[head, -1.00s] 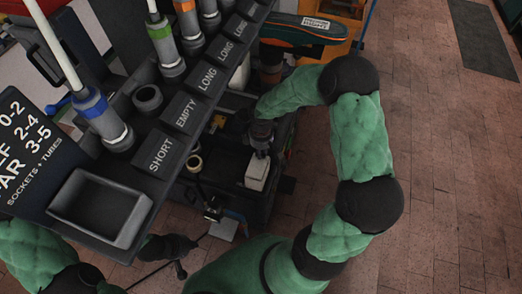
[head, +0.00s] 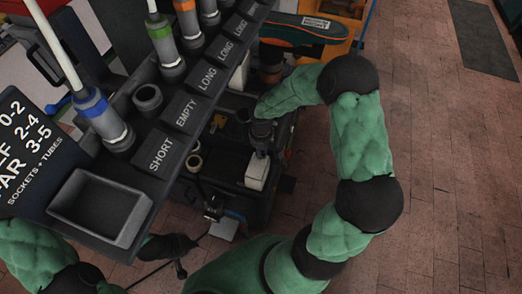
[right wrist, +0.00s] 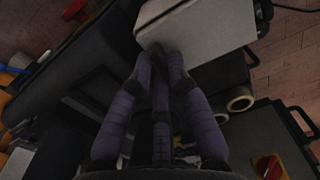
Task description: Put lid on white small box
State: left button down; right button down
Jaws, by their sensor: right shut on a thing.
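The white small box (head: 257,171) stands low beside the dark rack in the head view. In the right wrist view a white boxy piece (right wrist: 197,25) fills the upper middle. My right gripper (right wrist: 160,57) has its purple-banded fingers close together at this piece's near edge, shut on it. In the head view the right gripper (head: 262,143) is just above and behind the box. I cannot make out a separate lid. My left gripper (head: 165,248) is dark and low at the left, apart from the box; its fingers are unclear.
A black rack (head: 190,110) with labelled slots and sockets overhangs the space left of the box. A tape roll (right wrist: 240,99) lies near the fingers in the right wrist view. Open brick floor (head: 450,170) is on the right.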

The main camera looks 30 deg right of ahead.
jog(key=shift+f+b, duration=0.45)
jog(key=shift+f, duration=0.3)
dwell(1.0)
jog(key=c, duration=0.6)
grip_release()
jog(key=shift+r, duration=0.2)
jog(key=shift+r+p, duration=2.9)
jog(key=shift+r, duration=0.5)
